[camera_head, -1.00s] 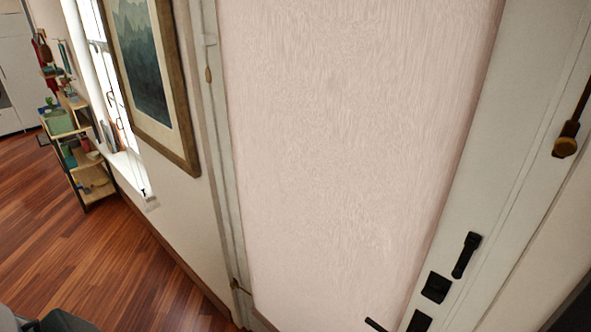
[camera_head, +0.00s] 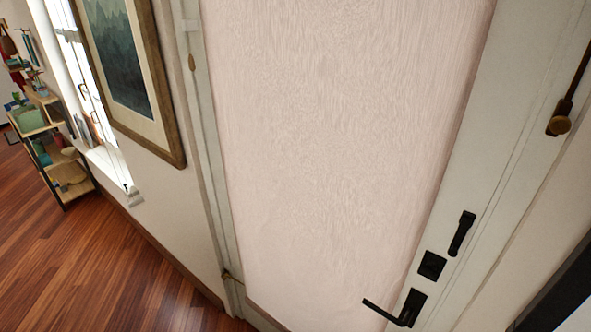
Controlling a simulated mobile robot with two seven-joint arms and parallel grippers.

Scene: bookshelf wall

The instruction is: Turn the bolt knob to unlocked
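The pale pink-white door (camera_head: 330,130) fills the middle of the view. Near its lower right edge is a black elongated fitting (camera_head: 462,233), tilted, on the white strip. Below it, a black square plate (camera_head: 432,265) sits on the door edge. Lower still, a black lever handle (camera_head: 384,313) points left from its plate (camera_head: 413,306). I cannot tell for certain which black fitting is the bolt knob, or its locked state. Neither gripper is in view.
A framed picture (camera_head: 170,150) hangs left of the door, beside a bright window (camera_head: 85,90). A wooden shelf (camera_head: 72,190) with items stands at the far left. The wooden floor (camera_head: 110,260) there is clear.

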